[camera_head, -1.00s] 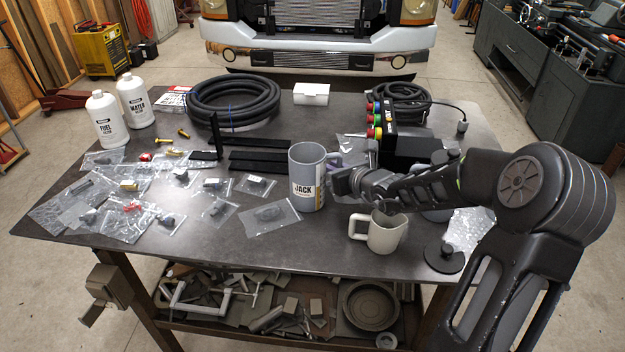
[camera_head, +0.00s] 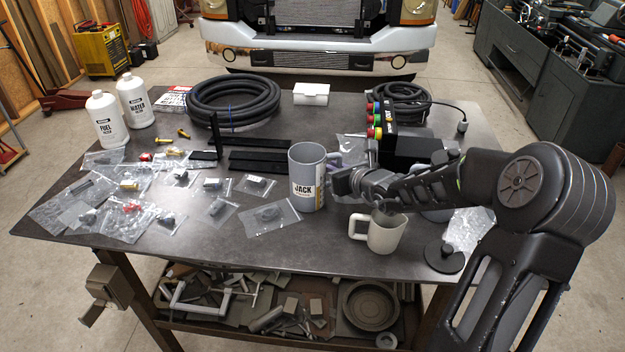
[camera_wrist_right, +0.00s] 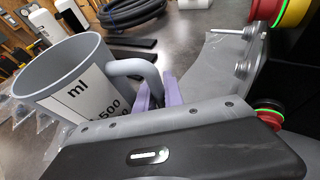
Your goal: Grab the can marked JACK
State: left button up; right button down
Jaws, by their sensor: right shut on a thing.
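The can marked JACK (camera_head: 306,185) is a grey open-topped measuring can with a white label, standing upright on the dark table. It also shows in the wrist view (camera_wrist_right: 75,85), with its handle (camera_wrist_right: 135,68) toward my gripper. My right gripper (camera_head: 335,161) is at the can's right side, shut on the handle. Its purple fingers (camera_wrist_right: 163,93) show at the handle in the wrist view, partly hidden by the gripper body. My left gripper is not in view.
A cream mug (camera_head: 384,234) stands just in front of my right arm. Several bagged small parts (camera_head: 215,207) lie left of the can. Black bars (camera_head: 262,160) and a coiled hose (camera_head: 234,103) lie behind it. A box with coloured buttons (camera_head: 400,140) stands behind my arm.

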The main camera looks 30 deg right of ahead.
jog(key=shift+r, duration=0.25)
dwell(0.5)
notch_tip(320, 180, up, 10)
jog(key=p, duration=0.2)
jog(key=shift+f+p, duration=0.2)
jog(key=shift+p, duration=0.15)
dwell(0.4)
dwell(0.8)
